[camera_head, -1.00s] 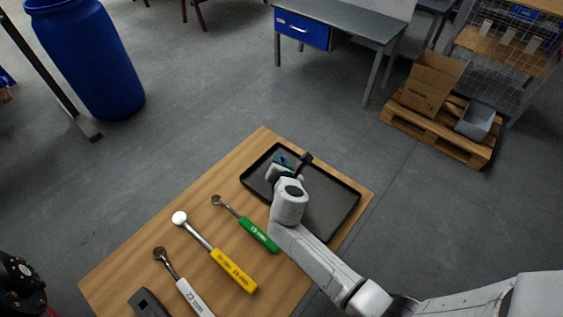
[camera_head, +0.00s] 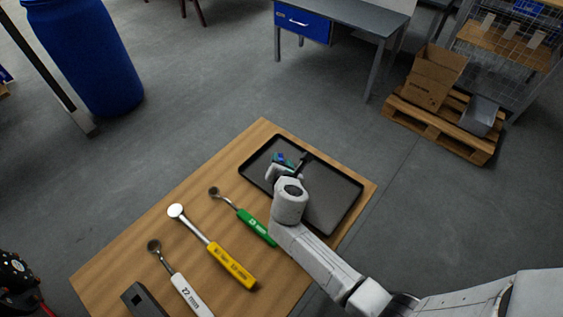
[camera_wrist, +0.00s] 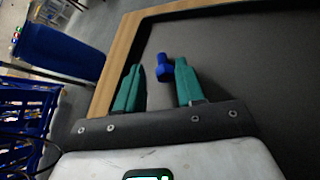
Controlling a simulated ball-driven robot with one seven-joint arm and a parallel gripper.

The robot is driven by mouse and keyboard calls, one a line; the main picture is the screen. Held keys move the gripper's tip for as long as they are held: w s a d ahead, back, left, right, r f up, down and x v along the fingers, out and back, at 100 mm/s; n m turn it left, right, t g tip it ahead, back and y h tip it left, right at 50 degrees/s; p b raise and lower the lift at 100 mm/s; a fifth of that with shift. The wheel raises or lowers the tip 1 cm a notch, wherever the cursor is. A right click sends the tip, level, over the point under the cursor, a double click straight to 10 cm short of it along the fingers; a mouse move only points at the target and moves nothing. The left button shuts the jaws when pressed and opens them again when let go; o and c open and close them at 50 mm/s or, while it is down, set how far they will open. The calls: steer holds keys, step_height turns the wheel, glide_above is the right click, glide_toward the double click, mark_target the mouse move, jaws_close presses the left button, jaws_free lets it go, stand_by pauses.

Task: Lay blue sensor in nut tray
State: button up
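The blue sensor (camera_wrist: 165,68) is a small blue piece with a rounded end, seen between my gripper's teal fingertips in the wrist view. It lies close to the right finger, with a clear gap to the left finger. My gripper (camera_wrist: 158,80) is open, low over the far left part of the black nut tray (camera_head: 330,222). In the head view, my gripper (camera_head: 283,160) and wrist hide part of the tray. The tray's grey floor (camera_wrist: 240,60) shows behind and right of the sensor in the wrist view. Exact contact with the floor is hard to tell.
The wooden table (camera_head: 190,235) holds a green-handled wrench (camera_head: 255,227), a yellow-handled wrench (camera_head: 230,265) and a white-handled wrench (camera_head: 187,295) left of the tray. A dark grey object (camera_head: 142,300) lies at the front edge. The visible tray floor right of my wrist is clear.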

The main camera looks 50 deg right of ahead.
steer(key=shift+o, duration=1.1)
steer(key=shift+s, duration=0.1)
steer(key=v, duration=1)
steer(key=shift+s+a+r, duration=0.15)
steer(key=shift+a+r, duration=0.1)
